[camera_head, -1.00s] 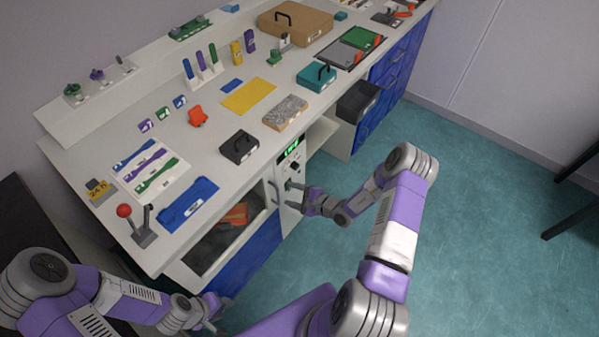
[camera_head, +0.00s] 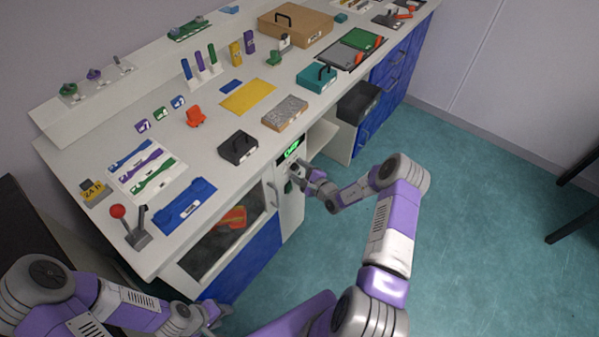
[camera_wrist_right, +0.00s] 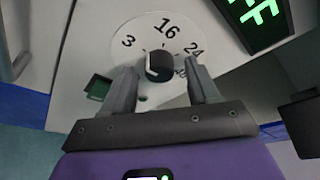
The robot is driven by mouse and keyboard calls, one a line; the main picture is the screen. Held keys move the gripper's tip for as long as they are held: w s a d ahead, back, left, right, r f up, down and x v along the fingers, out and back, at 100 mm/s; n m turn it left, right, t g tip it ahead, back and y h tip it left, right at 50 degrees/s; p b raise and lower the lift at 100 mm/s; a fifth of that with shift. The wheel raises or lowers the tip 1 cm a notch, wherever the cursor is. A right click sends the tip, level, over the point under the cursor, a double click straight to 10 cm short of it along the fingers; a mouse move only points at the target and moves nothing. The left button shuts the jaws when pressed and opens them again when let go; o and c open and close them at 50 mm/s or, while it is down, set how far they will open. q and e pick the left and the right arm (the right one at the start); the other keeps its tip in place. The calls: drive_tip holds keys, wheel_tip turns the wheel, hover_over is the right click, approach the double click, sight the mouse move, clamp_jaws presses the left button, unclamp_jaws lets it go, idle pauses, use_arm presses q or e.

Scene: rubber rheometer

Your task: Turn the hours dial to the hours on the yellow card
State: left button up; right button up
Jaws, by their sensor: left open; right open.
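The yellow card (camera_head: 94,191) stands at the left end of the bench and reads "24 h". The hours dial (camera_wrist_right: 159,67) is a round black knob on a white panel. Numbers 3, 16 and 24 are printed around it, with a further number at the right partly hidden by a finger. My right gripper (camera_wrist_right: 162,70) is open, with one finger on each side of the knob; contact cannot be told. In the head view my right gripper (camera_head: 306,174) hides the dial. My left gripper (camera_head: 214,311) is open, low and clear of the bench.
A green lit display (camera_wrist_right: 262,14) sits above right of the dial, partly cut off, with "FF" visible. An oven-like window (camera_head: 215,240) is left of the panel. The floor in front is free.

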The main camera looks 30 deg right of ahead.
drive_tip(key=shift+c, duration=0.2)
drive_tip(key=c, duration=1)
